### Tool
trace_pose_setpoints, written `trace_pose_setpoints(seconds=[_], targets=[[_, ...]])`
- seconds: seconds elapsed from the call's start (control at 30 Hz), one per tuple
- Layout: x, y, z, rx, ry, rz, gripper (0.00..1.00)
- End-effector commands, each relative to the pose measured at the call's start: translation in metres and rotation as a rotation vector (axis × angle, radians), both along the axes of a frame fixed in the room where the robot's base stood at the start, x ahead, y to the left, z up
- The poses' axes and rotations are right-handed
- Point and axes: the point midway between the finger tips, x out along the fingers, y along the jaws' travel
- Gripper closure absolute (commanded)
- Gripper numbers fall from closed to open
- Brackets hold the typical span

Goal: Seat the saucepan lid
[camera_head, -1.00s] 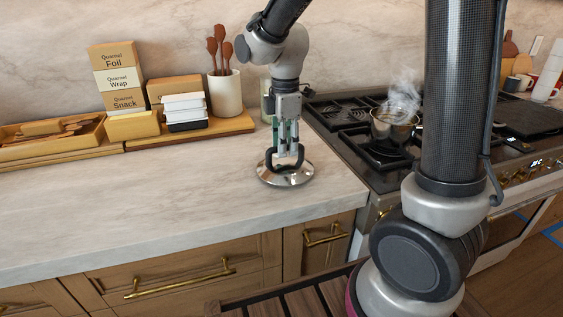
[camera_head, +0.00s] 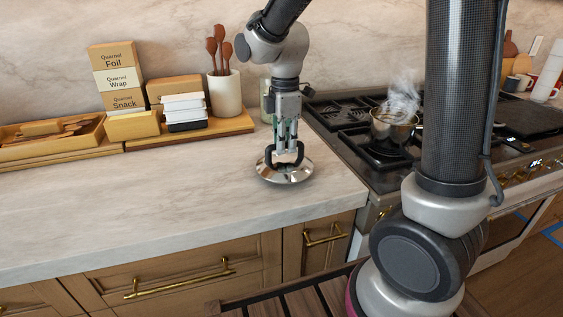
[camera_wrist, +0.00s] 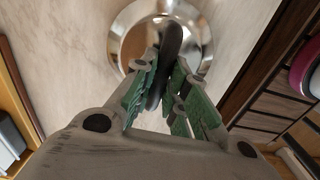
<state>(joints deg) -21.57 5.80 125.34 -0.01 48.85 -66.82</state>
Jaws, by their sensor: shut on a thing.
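The saucepan lid (camera_head: 270,173) is a shiny metal disc with a dark arched handle, at the right end of the marble counter. My gripper (camera_head: 288,153) is above it with its fingers closed on the handle. In the wrist view the green finger pads (camera_wrist: 165,98) lie on both sides of the dark handle, and the lid (camera_wrist: 133,38) shows beyond them. I cannot tell whether the lid touches the counter or is just off it. The saucepan (camera_head: 393,131) stands on the stove to the right, open at the top, with steam rising from it.
The stove (camera_head: 350,145) adjoins the counter (camera_head: 150,210) on the right. Stacked boxes (camera_head: 118,80), a utensil crock (camera_head: 226,94) and a wooden tray (camera_head: 60,148) stand along the back wall. The counter's front left is clear. My arm column hides part of the stove.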

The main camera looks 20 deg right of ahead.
Motion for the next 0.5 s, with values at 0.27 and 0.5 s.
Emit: trace_pose_setpoints(seconds=[0.27, 0.5], targets=[[0.000, 0.000, 0.019, 0.001, -0.002, 0.000, 1.00], [0.001, 0.000, 0.035, 0.001, -0.002, 0.000, 1.00]])
